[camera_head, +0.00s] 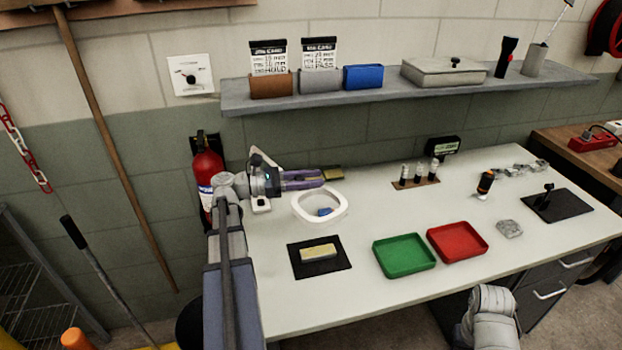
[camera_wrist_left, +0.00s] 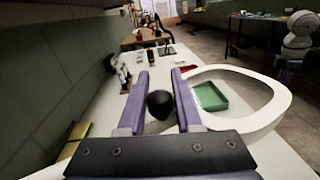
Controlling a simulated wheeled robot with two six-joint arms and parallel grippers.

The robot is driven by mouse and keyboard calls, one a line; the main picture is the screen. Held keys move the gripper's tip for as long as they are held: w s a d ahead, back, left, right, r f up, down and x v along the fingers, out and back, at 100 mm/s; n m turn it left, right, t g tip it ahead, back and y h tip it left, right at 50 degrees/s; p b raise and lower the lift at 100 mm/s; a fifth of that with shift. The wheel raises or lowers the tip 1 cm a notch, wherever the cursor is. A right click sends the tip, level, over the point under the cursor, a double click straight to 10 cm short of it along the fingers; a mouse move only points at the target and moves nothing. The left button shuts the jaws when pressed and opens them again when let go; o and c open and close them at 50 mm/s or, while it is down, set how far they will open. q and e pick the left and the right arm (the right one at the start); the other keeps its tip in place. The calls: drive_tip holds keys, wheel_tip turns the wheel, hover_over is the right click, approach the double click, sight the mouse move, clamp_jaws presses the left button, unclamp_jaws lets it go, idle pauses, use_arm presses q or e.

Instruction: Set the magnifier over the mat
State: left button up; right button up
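The magnifier's white ring (camera_head: 337,217) hangs over the table's left part, behind and slightly right of the black mat (camera_head: 341,265). In the left wrist view the ring (camera_wrist_left: 272,115) is large, just right of my fingers. The mat lies flat with a pale yellow block (camera_head: 318,253) on it. My left gripper (camera_head: 321,179) is at the ring's back left. How the knob joins the ring is hidden. My right gripper is out of view.
A green tray (camera_head: 405,268) and a red tray (camera_head: 458,255) stand right of the mat. A blue item (camera_head: 325,211) shows within the ring. Small bottles (camera_head: 419,174) stand behind; a second dark mat (camera_head: 570,205) is far right. A shelf (camera_head: 235,103) overhangs the back.

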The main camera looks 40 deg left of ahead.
use_arm(q)
drive_tip(key=o, duration=0.3)
drive_tip(key=shift+o, duration=0.2)
drive_tip(key=v, duration=0.7)
drive_tip(key=shift+s+a, duration=0.25)
drive_tip(key=shift+s, duration=0.05)
